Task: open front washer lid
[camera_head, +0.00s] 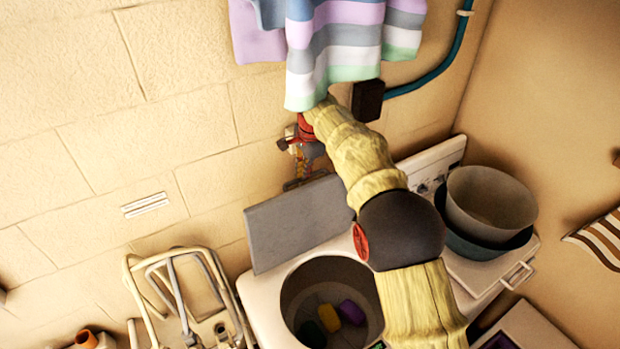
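A white washer (262,307) stands below against the wall. Its grey lid (297,222) stands raised behind the round tub opening (292,292). Several coloured pieces, among them a yellow one (329,318) and a purple one (351,312), lie in the tub. My arm crosses in front of the washer and hides part of its top. What looks like my gripper (303,172) is at the arm's far end, just above the lid's upper edge. It is small and partly hidden; I cannot tell whether it touches the lid or how its fingers stand.
A grey bowl (490,203) sits in a dark basin (484,247) on the washer's right part. A striped cloth (335,45) hangs above my arm's end. A dark box (367,100) with a blue-green pipe (440,70) is on the wall. A metal frame (180,290) stands at left.

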